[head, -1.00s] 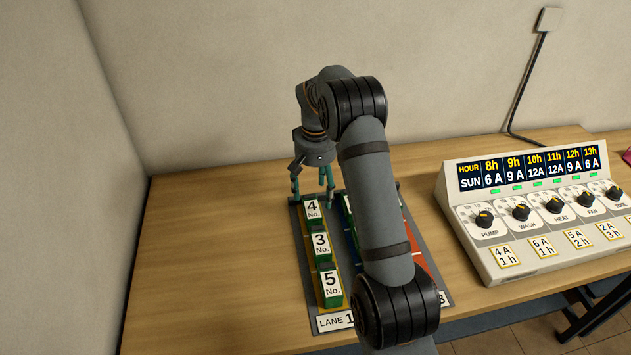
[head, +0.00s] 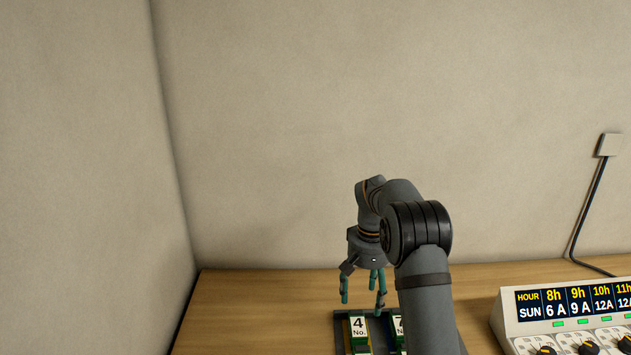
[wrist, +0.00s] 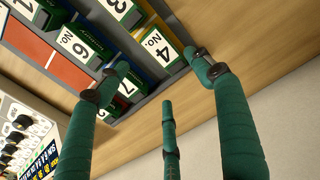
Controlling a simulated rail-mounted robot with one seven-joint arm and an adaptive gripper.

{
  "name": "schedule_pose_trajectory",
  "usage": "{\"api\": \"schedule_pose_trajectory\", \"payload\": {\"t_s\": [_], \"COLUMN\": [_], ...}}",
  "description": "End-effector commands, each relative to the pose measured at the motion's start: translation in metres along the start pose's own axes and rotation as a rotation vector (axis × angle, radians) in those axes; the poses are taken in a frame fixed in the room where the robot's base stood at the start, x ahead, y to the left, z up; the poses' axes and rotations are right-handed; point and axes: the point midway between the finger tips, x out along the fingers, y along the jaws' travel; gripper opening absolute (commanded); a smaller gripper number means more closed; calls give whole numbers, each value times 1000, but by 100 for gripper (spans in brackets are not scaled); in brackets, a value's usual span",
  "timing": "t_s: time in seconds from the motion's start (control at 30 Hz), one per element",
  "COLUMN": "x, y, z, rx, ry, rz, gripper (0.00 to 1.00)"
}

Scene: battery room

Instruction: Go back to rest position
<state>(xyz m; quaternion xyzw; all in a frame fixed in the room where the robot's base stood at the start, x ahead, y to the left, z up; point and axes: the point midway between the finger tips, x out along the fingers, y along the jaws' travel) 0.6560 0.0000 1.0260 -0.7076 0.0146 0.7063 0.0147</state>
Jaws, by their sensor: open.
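My gripper (head: 363,302) is open and empty, its green fingers pointing down over the back end of the lane tray (head: 341,330). In the wrist view, my gripper (wrist: 155,82) shows its fingers spread, with nothing between them. The No. 4 block (head: 358,328) stands in the left lane, just below the fingers; it also shows in the wrist view (wrist: 155,47). The No. 7 block (head: 399,326) is partly hidden by my arm in the head view. The wrist view also shows the No. 6 block (wrist: 76,45). The tray's front is out of the head view.
A control console (head: 560,318) with a lit display and knobs stands on the wooden table (head: 260,300) to the right. A wall box (head: 608,145) with a cable is at far right. The table left of the tray is clear; walls stand behind and left.

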Motion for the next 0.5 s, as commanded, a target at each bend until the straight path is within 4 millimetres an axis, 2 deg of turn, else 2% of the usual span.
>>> {"api": "schedule_pose_trajectory", "payload": {"t_s": [0.17, 0.5], "x": [26, 97], "y": [0, 0], "z": [2, 2], "rx": [0, 0], "ry": [-7, -8], "rz": [0, 0], "gripper": [66, 66]}}
